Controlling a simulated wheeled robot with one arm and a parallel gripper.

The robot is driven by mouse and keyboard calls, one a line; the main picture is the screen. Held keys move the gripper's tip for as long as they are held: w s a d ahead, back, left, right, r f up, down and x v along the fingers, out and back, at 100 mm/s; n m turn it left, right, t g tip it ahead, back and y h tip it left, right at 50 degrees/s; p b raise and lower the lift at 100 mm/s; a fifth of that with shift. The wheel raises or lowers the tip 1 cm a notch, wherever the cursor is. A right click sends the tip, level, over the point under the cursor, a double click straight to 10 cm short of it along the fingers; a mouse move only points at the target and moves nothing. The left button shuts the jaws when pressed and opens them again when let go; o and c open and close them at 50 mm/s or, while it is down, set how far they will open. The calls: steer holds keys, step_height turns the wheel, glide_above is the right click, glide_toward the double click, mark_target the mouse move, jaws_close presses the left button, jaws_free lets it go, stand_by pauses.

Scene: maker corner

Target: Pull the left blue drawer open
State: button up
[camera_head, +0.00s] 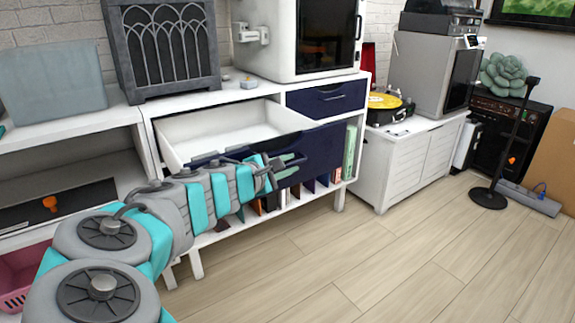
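The left blue drawer (213,158) is in the white cabinet in the middle of the head view. It stands well out from the cabinet, and its empty white inside shows from above. My gripper (291,166) is in front of the dark blue drawer fronts, at the right end of my arm. Its two teal fingers are apart, with no object seen between them. My arm hides much of the left drawer's front and its handle. I cannot tell whether the fingers touch the blue front behind them.
A smaller blue drawer (327,99) at the upper right of the cabinet is shut. Upright books or records fill the shelf below. A white side cabinet (412,160) with a yellow record player (385,101) stands to the right. The wooden floor (430,235) in front is clear.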

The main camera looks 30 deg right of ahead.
steer(key=v, duration=0.7)
steer(key=shift+a, duration=0.4)
steer(key=shift+s+d+r, duration=0.1)
steer(key=shift+r, duration=0.05)
